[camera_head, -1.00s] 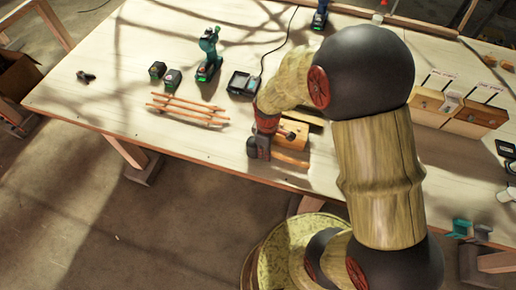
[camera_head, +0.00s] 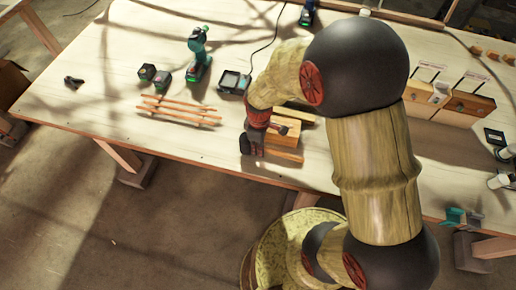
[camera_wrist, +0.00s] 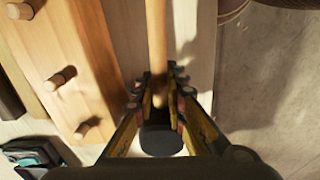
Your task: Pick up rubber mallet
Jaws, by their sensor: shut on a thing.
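The rubber mallet shows in the wrist view as a pale wooden handle (camera_wrist: 157,35) running up the picture, with a dark round end (camera_wrist: 160,139) low between the fingers. My gripper (camera_wrist: 159,92) is shut on the handle, one finger on each side, close to the dark end. In the head view my gripper (camera_head: 251,141) is dark and low at the table's front edge, left of a wooden block. The mallet is hard to make out there, and my arm covers part of that area.
A wooden block with pegs (camera_wrist: 62,75) lies beside the handle. Several thin bent laths (camera_head: 178,110) rest on a rack to the left. A green drill (camera_head: 198,55), batteries (camera_head: 155,76) and a charger (camera_head: 234,82) stand behind. The table's left front is clear.

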